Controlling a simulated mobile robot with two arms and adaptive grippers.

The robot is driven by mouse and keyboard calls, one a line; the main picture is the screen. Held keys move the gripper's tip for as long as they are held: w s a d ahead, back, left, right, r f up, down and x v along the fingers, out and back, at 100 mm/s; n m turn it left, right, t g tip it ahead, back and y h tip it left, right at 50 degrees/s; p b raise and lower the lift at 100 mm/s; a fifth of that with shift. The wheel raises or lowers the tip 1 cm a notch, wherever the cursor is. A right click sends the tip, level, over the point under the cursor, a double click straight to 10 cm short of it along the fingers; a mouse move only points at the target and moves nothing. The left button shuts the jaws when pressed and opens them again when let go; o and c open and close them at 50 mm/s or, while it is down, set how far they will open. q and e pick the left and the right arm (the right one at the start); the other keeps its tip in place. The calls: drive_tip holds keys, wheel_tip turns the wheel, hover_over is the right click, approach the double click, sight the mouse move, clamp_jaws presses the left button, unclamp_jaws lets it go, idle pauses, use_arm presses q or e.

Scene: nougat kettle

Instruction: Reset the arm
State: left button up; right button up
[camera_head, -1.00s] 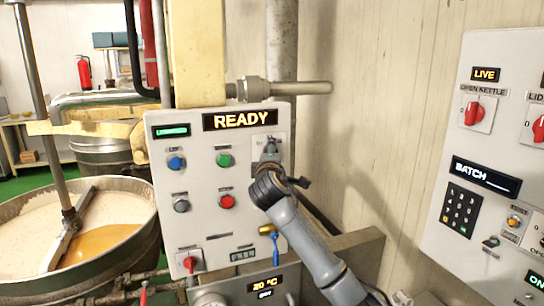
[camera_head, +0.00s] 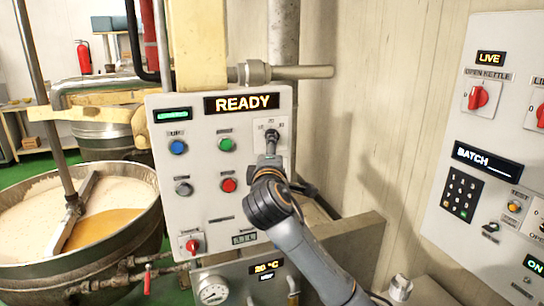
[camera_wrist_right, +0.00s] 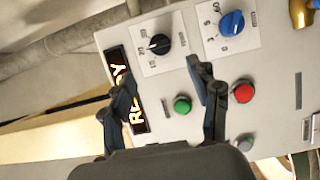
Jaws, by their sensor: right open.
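My right gripper (camera_head: 270,158) is in front of the upper right part of the grey READY panel (camera_head: 215,200), seen edge-on in the head view. In the right wrist view its two fingers (camera_wrist_right: 160,85) are spread apart with nothing between them. A black knob (camera_wrist_right: 155,44) on a white plate lies ahead of the fingertips, and a blue knob (camera_wrist_right: 231,22) is beside it. The arm hides the blue knob in the head view. A green button (camera_wrist_right: 182,104) and a red button (camera_wrist_right: 243,92) also show on the panel. My left gripper is not in view.
A kettle (camera_head: 30,270) with pale and orange contents stands at left. Pipes (camera_head: 300,72) run above the panel. A second control panel (camera_head: 485,140) with red switches is on the right wall. A bare wall stretch (camera_head: 370,110) lies between the panels.

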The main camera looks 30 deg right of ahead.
drive_tip(key=shift+s+a, duration=0.15)
drive_tip(key=shift+s, duration=0.1)
idle(0.3)
